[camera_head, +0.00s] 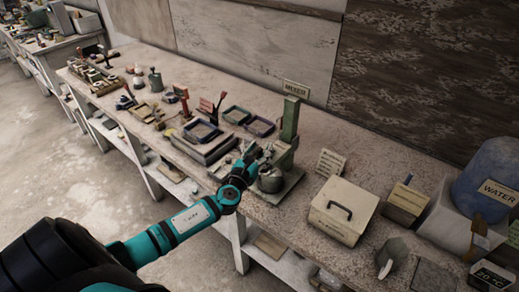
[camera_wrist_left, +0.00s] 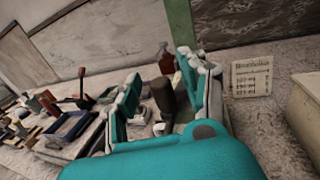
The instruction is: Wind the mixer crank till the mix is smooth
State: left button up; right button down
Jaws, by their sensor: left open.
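The mixer is a green stand (camera_head: 289,120) on the bench with a grey metal bowl (camera_head: 271,181) at its foot. My left gripper (camera_head: 252,155) is at the mixer's left side, just above the bowl. In the left wrist view my left gripper (camera_wrist_left: 162,95) is open, its teal fingers with pale pads standing apart. A dark upright knob (camera_wrist_left: 163,96), likely the crank handle, shows between the fingers; I cannot tell whether they touch it. The mix is not visible inside the bowl. My right gripper is not in view.
A cream box with a dark handle (camera_head: 343,210) stands right of the mixer, with a small notice card (camera_head: 330,163) behind it. A blue water container (camera_head: 487,178) is at the far right. Framed trays (camera_head: 203,131) and red-handled tools crowd the bench to the left.

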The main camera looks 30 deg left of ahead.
pick_arm(q)
grip_shut()
jog(key=shift+w+f, duration=0.1)
jog(key=shift+w, duration=0.05)
dwell(0.4)
